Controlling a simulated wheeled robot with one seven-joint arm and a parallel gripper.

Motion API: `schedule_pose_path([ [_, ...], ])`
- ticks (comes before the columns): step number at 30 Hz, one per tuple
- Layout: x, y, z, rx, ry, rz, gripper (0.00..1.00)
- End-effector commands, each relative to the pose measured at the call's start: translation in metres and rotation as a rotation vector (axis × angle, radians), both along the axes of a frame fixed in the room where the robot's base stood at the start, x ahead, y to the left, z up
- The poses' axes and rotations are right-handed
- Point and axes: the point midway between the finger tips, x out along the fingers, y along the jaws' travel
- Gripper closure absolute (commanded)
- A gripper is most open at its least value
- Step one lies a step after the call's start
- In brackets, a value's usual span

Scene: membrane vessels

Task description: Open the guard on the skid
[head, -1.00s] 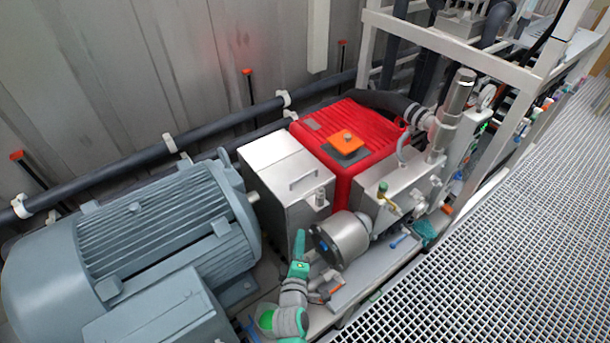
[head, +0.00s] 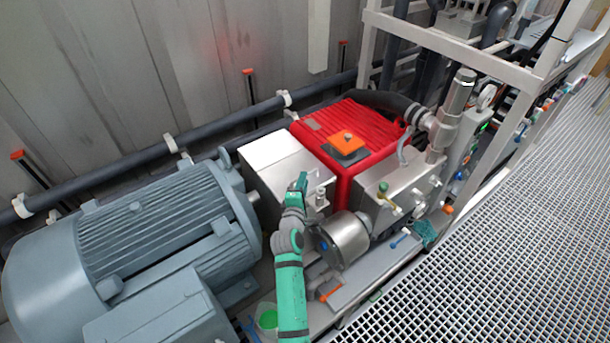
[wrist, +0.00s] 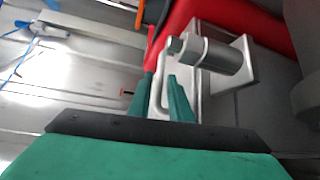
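The guard (head: 275,160) is the silver metal box between the grey motor and the red pump, and its lid looks closed. In the head view my gripper (head: 302,180) is at the front of the guard's top, where it hides the handle. In the wrist view the fingers (wrist: 162,98) are apart, with the pale bent bar of the handle (wrist: 162,72) between them. I see a gap beside the bar, so the fingers do not look closed on it. A small metal cylinder on a bracket (wrist: 222,58) is just right of the fingers; it also shows in the head view (head: 321,197).
The grey motor (head: 150,235) stands left and the red pump (head: 365,125) stands behind to the right. A steel cylinder (head: 345,238) is close to the right of my arm. Pipes run along the back wall. The grating walkway (head: 500,240) at right is clear.

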Motion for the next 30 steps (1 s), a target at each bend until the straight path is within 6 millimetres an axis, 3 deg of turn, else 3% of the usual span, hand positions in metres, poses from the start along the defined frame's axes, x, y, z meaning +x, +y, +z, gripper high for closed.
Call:
schedule_pose_path([
  [3,0.019,-0.003,-0.002,0.001,0.0,0.0,0.82],
  [9,0.036,-0.006,-0.005,0.001,0.0,0.0,0.82],
  [20,0.04,-0.007,-0.006,0.001,0.0,0.001,0.82],
  [23,0.04,-0.007,-0.006,0.001,0.0,0.001,1.0],
  [30,0.04,-0.007,-0.005,-0.001,0.003,0.0,1.0],
])
